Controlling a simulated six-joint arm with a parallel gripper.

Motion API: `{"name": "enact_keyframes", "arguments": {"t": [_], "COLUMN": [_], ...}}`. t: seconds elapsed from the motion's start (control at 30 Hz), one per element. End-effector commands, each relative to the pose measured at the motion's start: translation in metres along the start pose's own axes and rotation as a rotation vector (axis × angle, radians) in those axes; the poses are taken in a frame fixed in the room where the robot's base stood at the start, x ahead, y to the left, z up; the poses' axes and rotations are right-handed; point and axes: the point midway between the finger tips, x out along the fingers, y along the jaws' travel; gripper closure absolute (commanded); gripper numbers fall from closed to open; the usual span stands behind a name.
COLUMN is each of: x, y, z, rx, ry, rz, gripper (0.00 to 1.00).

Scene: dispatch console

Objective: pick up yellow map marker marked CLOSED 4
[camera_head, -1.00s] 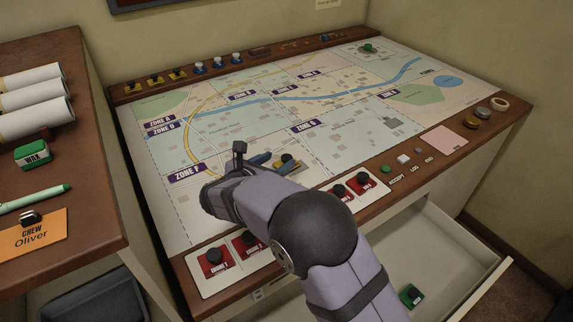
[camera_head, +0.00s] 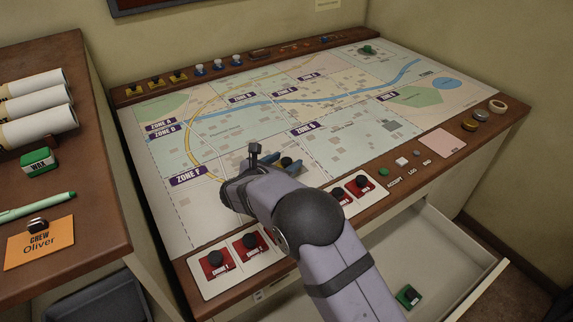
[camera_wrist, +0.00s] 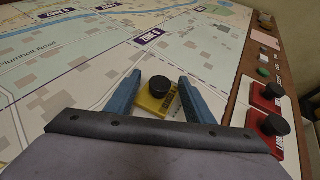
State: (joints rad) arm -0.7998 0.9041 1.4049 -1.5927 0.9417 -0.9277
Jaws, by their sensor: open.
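A yellow map marker (camera_wrist: 153,103) with a black knob lies on the map, between the two blue fingers of my open gripper (camera_wrist: 158,98) in the wrist view. The fingers stand on either side of it, with a gap showing. Its print is too small to read. In the head view my gripper (camera_head: 278,163) is low over the map (camera_head: 240,133), and the marker's black knob (camera_head: 287,161) shows between the fingers while the rest is mostly hidden. Several other yellow markers (camera_head: 158,80) with black knobs stand on the console's back ledge.
Red engine markers (camera_head: 216,260) sit on white panels along the front edge, and two (camera_wrist: 267,100) are right of my gripper. An open drawer (camera_head: 440,255) below holds a green block (camera_head: 408,297). The map left of my gripper is clear.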

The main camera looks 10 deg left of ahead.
Motion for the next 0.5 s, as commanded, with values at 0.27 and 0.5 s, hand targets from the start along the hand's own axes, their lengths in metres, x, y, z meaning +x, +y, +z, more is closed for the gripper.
{"name": "enact_keyframes", "arguments": {"t": [0.27,0.5], "x": [0.0113,0.0109], "y": [-0.0002,-0.0001], "z": [-0.0002,-0.0003], "rx": [-0.001,-0.001], "ry": [0.000,0.000], "rz": [0.000,0.000], "gripper": [0.52,0.81]}}
